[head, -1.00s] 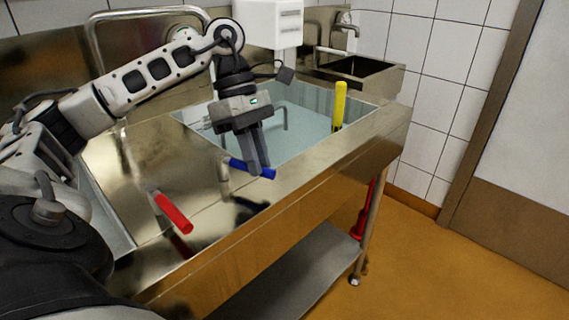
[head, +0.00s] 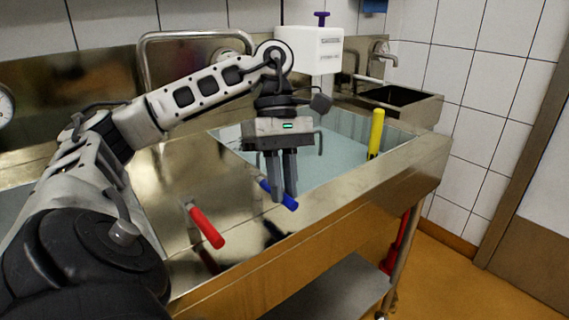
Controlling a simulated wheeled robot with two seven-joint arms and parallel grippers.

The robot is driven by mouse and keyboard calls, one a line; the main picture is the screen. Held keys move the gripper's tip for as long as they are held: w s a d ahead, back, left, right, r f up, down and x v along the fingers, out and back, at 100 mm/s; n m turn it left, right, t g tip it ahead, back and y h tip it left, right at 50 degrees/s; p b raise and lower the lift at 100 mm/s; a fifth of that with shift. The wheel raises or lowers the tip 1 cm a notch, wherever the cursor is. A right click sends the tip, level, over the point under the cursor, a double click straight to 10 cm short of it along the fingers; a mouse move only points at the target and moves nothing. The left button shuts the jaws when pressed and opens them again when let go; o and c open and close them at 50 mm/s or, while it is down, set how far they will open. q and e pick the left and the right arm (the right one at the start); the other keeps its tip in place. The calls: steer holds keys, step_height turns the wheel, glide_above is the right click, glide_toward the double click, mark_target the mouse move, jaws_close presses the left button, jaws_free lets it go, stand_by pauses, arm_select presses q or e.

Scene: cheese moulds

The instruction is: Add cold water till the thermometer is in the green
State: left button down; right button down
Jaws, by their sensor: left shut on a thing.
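A basin of pale water (head: 338,168) is set in the steel counter. A blue lever handle (head: 290,203) lies at its near left edge. My left gripper (head: 283,198) points down and is shut on the blue lever, its fingers hiding part of it. A red lever handle (head: 207,228) sits apart to the left, untouched. A yellow stick-like thing (head: 376,133) stands upright at the basin's right side; I cannot tell if it is the thermometer. A round dial (head: 5,106) is cut off at the left edge, its reading unclear. My right gripper is out of view.
A bent steel pipe (head: 146,62) rises behind the counter. A white box (head: 309,50) with a purple knob stands at the back. A small sink (head: 397,98) with a tap is at the back right. The floor right of the counter is clear.

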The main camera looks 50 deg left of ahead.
arm_select(q)
steer(key=c, duration=1.4)
jaws_free()
steer(key=shift+s, duration=0.1)
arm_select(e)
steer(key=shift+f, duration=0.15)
arm_select(q)
steer(key=shift+o, duration=0.2)
steer(key=shift+r, duration=0.1)
